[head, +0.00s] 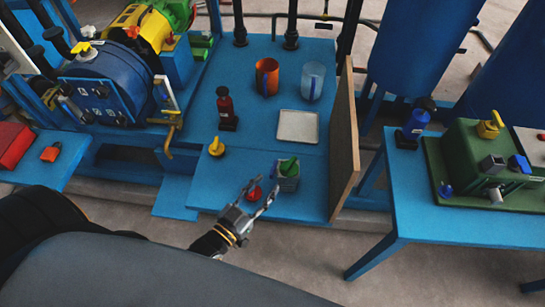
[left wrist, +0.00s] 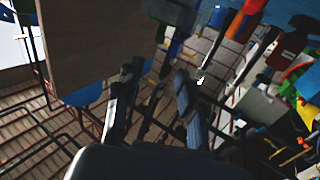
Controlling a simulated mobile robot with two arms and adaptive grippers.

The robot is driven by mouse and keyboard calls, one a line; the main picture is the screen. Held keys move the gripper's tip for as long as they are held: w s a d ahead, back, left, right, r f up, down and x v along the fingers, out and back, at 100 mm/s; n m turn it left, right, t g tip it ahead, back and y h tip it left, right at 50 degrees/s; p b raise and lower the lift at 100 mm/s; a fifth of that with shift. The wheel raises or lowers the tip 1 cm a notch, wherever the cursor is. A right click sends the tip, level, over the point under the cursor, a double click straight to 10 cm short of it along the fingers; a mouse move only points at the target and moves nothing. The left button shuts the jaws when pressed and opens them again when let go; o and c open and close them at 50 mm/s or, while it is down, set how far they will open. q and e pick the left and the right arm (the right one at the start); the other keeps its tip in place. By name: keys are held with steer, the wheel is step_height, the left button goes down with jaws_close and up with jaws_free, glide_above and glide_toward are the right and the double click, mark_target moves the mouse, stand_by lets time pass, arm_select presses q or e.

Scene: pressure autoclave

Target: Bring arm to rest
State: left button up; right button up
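My left gripper (head: 263,188) is open in the head view, its two fingers spread. I see nothing held between them. It appears over the front edge of the blue table (head: 240,145), close to a small red object (head: 253,194) and a grey container with a green top (head: 287,178). I cannot tell whether it touches either. In the left wrist view, the fingers of the left gripper (left wrist: 155,82) stand apart with a gap between them. My right gripper is in neither view.
A brown upright board (head: 344,140) stands at the blue table's right edge. Orange (head: 267,76) and clear (head: 312,80) cups, a dark red bottle (head: 226,108) and a white tray (head: 298,126) stand on it. A blue autoclave (head: 105,85) is left; a second blue table (head: 410,205) is right.

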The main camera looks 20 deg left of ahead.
arm_select(q)
steer(key=s+a+g+y, duration=0.3)
steer(key=s+g+y, duration=0.1)
steer(key=s+g, duration=0.95)
step_height(320, 180, down, 26)
steer(key=s+g, duration=0.2)
steer(key=s+a+f+p, duration=0.1)
steer(key=s+a+f, duration=0.1)
steer(key=s+f, duration=1.2)
steer(key=shift+s+a+f+g, duration=0.15)
steer(key=shift+s+a+g, duration=0.3)
steer(key=shift+s, duration=0.55)
